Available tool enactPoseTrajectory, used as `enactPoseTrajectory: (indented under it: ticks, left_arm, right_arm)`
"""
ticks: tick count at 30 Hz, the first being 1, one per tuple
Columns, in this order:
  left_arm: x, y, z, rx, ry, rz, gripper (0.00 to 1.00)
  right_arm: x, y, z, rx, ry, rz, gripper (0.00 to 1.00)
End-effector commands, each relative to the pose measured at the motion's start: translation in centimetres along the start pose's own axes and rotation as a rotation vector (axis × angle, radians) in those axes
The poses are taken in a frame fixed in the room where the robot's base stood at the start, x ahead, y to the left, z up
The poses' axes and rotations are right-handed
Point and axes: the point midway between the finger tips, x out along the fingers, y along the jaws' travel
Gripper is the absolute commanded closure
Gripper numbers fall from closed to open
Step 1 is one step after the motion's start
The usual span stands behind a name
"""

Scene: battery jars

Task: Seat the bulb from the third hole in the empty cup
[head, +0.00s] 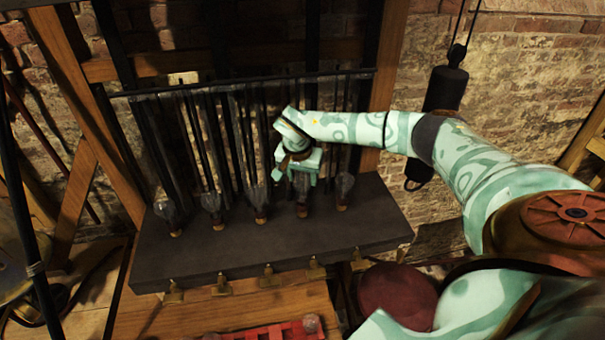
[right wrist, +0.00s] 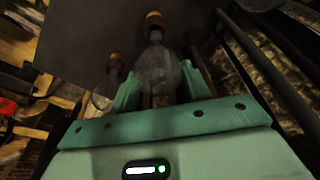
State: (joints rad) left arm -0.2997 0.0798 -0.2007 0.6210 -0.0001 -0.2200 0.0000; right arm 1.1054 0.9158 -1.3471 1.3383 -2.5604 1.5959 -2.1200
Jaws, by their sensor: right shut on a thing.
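My right gripper (head: 302,179) is over the dark slab (head: 330,231), at the fourth bulb place from the left. It is shut on a clear glass bulb (right wrist: 158,70), whose brown base (right wrist: 153,26) points away from the palm, toward the slab. In the head view this bulb (head: 302,198) is upright under the fingers; whether its base is seated in a cup cannot be told. Other bulbs stand in a row: far left (head: 167,213), second (head: 213,211), third (head: 257,204) and far right (head: 343,191). The left gripper is out of view.
A red rack (head: 283,331) with a round grey top (head: 311,323) lies at the bottom edge, partly cut off. Brass clips (head: 268,277) line the slab's front. Dark rods (head: 195,135) hang behind the row. A black cylinder (head: 446,88) hangs at the right.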

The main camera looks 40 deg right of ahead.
Motion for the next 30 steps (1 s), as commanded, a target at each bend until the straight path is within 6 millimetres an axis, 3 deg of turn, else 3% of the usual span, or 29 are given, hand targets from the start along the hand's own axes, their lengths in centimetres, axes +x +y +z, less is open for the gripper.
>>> enactPoseTrajectory:
  ticks: [30]
  left_arm:
    - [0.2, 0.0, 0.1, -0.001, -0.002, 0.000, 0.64]
  right_arm:
    - [1.1, 0.0, 0.3, 0.000, 0.000, 0.001, 0.80]
